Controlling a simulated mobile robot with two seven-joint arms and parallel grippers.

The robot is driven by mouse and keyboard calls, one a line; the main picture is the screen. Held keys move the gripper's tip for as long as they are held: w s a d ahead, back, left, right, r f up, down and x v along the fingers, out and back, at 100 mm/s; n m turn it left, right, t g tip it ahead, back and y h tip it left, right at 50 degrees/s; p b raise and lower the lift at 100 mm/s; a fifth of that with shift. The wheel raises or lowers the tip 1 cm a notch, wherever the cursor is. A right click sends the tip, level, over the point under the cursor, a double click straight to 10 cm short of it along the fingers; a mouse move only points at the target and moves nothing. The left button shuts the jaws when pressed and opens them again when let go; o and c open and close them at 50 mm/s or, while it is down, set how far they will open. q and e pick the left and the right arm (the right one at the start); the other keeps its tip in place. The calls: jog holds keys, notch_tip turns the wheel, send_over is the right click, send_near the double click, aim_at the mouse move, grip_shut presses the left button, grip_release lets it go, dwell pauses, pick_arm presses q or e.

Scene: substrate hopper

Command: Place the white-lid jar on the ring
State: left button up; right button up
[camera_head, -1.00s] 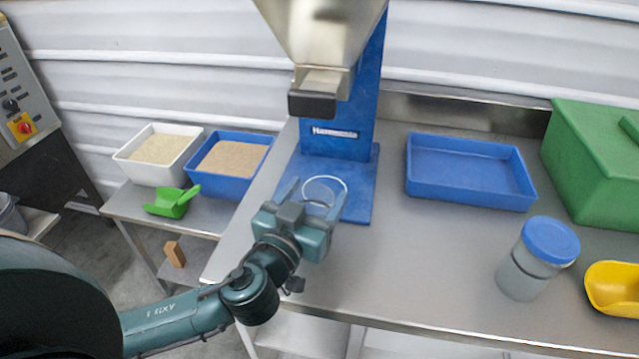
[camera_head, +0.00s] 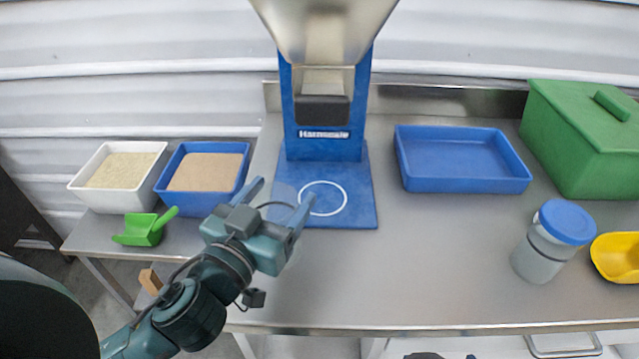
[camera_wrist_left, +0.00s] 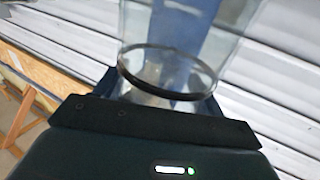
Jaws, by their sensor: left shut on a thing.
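My left gripper (camera_head: 283,195) is shut on a clear jar (camera_head: 283,192), which shows only faintly between its fingers. In the left wrist view, the jar's see-through wall (camera_wrist_left: 160,72) with a dark band is close up at the fingers. No white lid can be made out. The ring (camera_head: 323,212) is a white circle on the blue base plate (camera_head: 362,210) under the hopper. The held jar appears just left of the ring in the head view; its height above the plate is hard to tell. My right gripper is not in view.
The hopper (camera_head: 325,25) overhangs the plate's back. A blue tray (camera_head: 462,186), blue-lid jar (camera_head: 540,258), green bin (camera_head: 575,150) and yellow scoop (camera_head: 617,258) stand to the right. Substrate tubs (camera_head: 117,178) are left. The front middle of the table is clear.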

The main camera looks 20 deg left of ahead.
pick_arm(q)
jog(key=shift+w+d+f+b, duration=0.1)
jog(key=shift+w+d+b, duration=0.05)
jog(key=shift+w+b, duration=0.8)
jog(key=w+d+f+p, duration=0.1)
jog(key=w+f+p, duration=0.2)
jog(key=w, duration=1.2)
jog(key=shift+w+d+f, duration=0.15)
jog(key=shift+w+d, duration=0.2)
jog(key=shift+d, duration=0.05)
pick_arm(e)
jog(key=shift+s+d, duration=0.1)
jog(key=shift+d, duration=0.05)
pick_arm(q)
jog(key=shift+f, duration=0.2)
jog(key=o, duration=1.4)
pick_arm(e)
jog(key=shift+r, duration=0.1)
